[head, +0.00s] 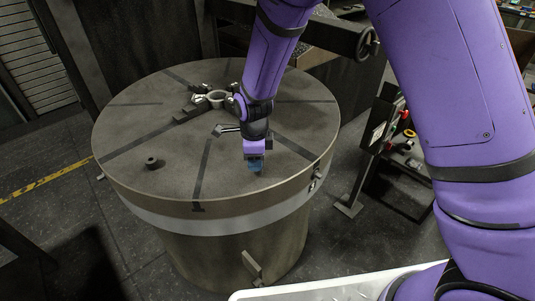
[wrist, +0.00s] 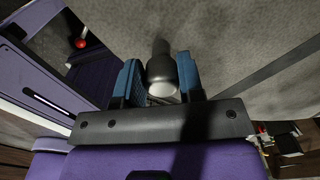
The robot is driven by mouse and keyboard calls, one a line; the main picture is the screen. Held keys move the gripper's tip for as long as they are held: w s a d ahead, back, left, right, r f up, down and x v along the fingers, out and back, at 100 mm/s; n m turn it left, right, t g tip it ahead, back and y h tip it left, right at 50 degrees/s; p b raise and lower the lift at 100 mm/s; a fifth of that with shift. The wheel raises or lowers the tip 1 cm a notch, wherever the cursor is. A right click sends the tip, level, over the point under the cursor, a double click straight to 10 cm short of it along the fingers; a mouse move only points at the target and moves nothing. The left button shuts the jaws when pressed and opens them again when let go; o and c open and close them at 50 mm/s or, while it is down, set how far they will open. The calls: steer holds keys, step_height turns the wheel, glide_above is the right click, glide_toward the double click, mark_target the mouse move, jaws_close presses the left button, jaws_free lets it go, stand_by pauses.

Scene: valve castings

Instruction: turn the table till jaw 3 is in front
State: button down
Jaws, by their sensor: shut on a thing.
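The round grey table (head: 130,130) has dark radial slots in its top and stands on a drum-like base. My gripper (head: 255,167) is low over the front right part of the table top, near the rim. In the wrist view, the blue fingers of my gripper (wrist: 160,80) are shut on a dark round peg (wrist: 161,68) with a pale end. In the head view my gripper hides this peg. Jaws (head: 187,113) and a pale ring-shaped casting (head: 216,98) sit near the table's middle, partly behind my arm. I cannot read any jaw numbers.
A similar dark peg (head: 152,162) stands free on the table's left front. A small lever (head: 225,130) lies near the middle. A handwheel (head: 367,44) is behind at the right. A stand with coloured knobs (head: 385,125) is right of the table. A small bracket (head: 252,268) juts from the base.

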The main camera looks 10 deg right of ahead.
steer(key=shift+s+a+f+m, duration=0.2)
steer(key=shift+s+a+m, duration=0.1)
steer(key=shift+s+a, duration=0.45)
steer(key=shift+w+a, duration=0.1)
steer(key=shift+a, duration=0.05)
steer(key=c, duration=0.7)
jaws_free()
steer(key=shift+c, duration=0.2)
steer(key=shift+w+r, duration=0.1)
steer(key=shift+r, duration=0.3)
step_height(320, 180, up, 10)
